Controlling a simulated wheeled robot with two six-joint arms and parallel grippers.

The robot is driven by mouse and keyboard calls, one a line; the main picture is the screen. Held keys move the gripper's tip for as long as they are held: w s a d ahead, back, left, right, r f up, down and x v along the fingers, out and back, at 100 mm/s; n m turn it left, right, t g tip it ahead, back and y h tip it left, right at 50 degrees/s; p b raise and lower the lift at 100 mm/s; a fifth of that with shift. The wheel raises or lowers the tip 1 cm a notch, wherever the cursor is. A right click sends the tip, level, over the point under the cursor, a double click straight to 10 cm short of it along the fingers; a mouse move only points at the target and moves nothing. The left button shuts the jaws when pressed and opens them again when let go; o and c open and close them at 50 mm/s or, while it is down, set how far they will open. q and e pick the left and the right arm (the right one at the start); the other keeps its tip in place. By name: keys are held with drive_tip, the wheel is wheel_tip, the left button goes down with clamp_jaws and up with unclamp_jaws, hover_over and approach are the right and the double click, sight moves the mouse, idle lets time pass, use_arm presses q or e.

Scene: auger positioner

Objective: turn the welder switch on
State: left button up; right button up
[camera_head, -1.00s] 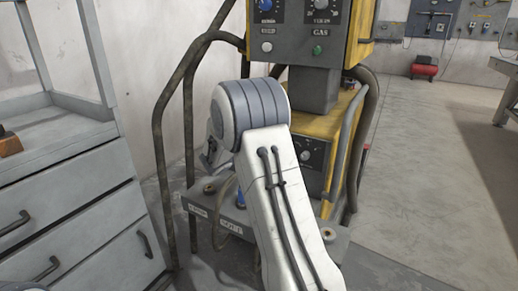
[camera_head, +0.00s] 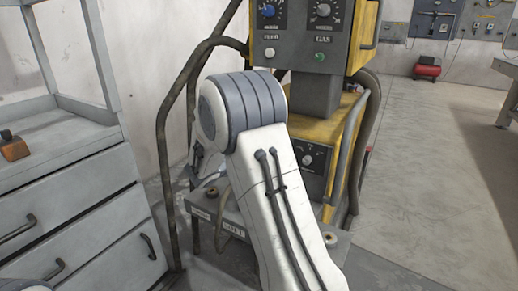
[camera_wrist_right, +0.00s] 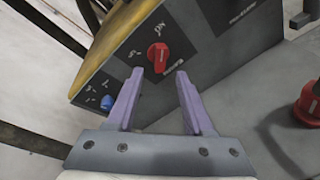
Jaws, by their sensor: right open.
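The yellow and grey welder (camera_head: 330,125) stands in the middle of the head view. In the right wrist view its dark panel (camera_wrist_right: 195,35) carries a red rotary switch (camera_wrist_right: 158,55) with small white markings around it. My right gripper (camera_wrist_right: 156,82) is open and empty, with its two purple fingers pointing at the panel. The red switch appears just beyond the fingertips, between them, and apart from them. In the head view my right arm covers part of the welder, and its gripper and the red switch are hidden. My left gripper is not seen.
A blue knob (camera_wrist_right: 107,102) is on the panel left of the fingers. A red round part (camera_wrist_right: 308,104) is at the right. Grey drawers (camera_head: 80,215) stand at the left of the head view. The floor (camera_head: 440,170) at right is clear.

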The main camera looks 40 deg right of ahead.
drive_tip(key=shift+p+v, duration=0.4)
drive_tip(key=shift+v, duration=1.8)
